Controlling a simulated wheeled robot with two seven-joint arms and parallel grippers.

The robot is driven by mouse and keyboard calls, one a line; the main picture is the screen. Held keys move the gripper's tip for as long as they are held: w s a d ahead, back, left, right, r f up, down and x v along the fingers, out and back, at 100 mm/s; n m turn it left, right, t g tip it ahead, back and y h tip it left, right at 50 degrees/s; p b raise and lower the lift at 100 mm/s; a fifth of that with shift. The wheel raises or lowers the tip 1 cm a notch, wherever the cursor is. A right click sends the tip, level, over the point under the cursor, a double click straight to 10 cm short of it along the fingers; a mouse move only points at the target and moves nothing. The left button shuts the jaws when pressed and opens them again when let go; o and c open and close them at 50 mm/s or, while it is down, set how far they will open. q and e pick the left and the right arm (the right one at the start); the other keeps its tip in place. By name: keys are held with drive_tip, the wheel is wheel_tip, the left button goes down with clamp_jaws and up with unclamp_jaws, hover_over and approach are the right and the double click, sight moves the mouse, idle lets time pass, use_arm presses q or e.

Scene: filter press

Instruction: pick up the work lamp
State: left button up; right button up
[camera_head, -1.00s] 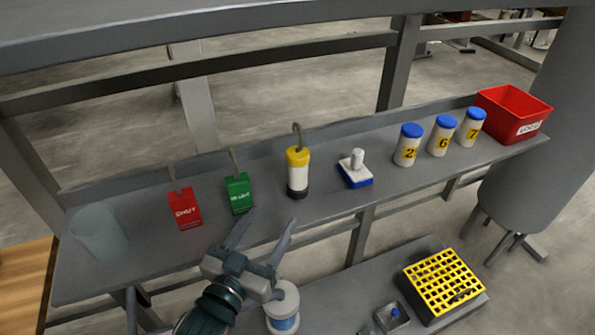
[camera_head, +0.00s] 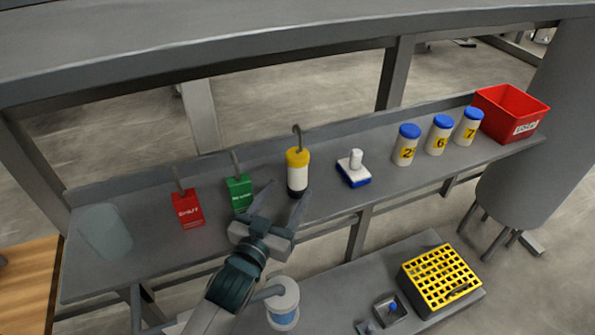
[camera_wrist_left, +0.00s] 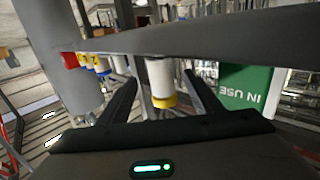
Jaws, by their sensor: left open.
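The work lamp (camera_head: 297,172) stands upright on the grey shelf, with a yellow top, a white body, a black base and a grey hook above. My left gripper (camera_head: 287,190) is open just in front of it, its right fingertip close to the lamp's base and its left fingertip near the green tag. In the left wrist view, the lamp (camera_wrist_left: 160,80) appears upside down between the two open fingers. I cannot tell whether a finger touches it. My right gripper is not in view.
A green tag (camera_head: 239,193) and a red tag (camera_head: 187,209) stand left of the lamp. A white-and-blue brush-like item (camera_head: 353,170), several blue-lidded jars (camera_head: 406,145) and a red bin (camera_head: 510,113) stand to the right. A yellow rack (camera_head: 440,279) is on the lower surface.

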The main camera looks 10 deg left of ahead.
sight(294, 181)
use_arm(q)
drive_tip(key=w, duration=0.1)
drive_tip(key=w+p, duration=0.2)
drive_tip(key=shift+w+d+r, duration=0.2)
drive_tip(key=shift+w+d, duration=0.1)
drive_tip(key=shift+w, duration=0.1)
drive_tip(key=shift+w+d+f, duration=0.1)
drive_tip(key=shift+w, duration=0.5)
drive_tip(key=c, duration=1.3)
